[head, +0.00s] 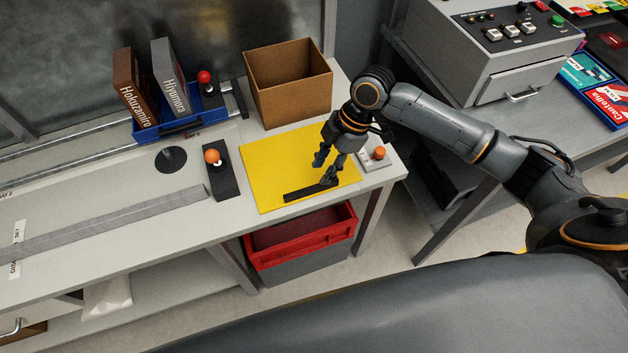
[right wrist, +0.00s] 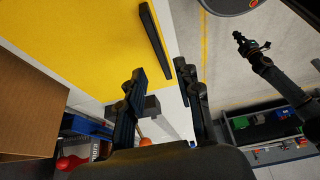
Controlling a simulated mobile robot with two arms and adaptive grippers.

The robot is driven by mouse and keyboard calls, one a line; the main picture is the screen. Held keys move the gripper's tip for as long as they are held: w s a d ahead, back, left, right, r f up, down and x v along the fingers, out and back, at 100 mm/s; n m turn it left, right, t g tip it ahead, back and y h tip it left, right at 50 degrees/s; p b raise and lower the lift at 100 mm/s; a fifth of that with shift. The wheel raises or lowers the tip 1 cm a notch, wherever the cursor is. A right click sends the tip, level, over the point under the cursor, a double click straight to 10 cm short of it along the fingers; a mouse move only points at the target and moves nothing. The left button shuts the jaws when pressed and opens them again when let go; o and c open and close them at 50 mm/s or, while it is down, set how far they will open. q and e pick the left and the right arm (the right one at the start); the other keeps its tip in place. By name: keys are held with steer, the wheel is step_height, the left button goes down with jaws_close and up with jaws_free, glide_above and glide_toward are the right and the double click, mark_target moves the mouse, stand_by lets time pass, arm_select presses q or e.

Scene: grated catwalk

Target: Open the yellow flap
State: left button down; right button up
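The yellow flap (head: 270,165) lies flat and closed in the worktop, with a long black handle bar (head: 305,191) along its near edge. In the right wrist view the flap (right wrist: 75,40) fills the upper left, with the black handle (right wrist: 154,40) near its edge. My right gripper (head: 325,170) points down over the right part of the flap, close to the handle's right end. Its fingers are apart with nothing between them, as the right wrist view (right wrist: 160,72) shows. A dark gripper, apparently my left (right wrist: 250,44), shows small there; its finger state is unclear.
An open cardboard box (head: 288,88) stands behind the flap. An orange-knobbed lever (head: 218,173) is at its left, and an orange button box (head: 375,157) at its right. A red crate (head: 300,235) sits below the worktop. A blue tray (head: 180,124) holds binders.

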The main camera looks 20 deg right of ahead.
mark_target(312, 187)
steer(key=x, duration=0.6)
steer(key=shift+a+f+p, duration=0.15)
steer(key=shift+f+p, duration=0.15)
steer(key=shift+f, duration=0.05)
jaws_close()
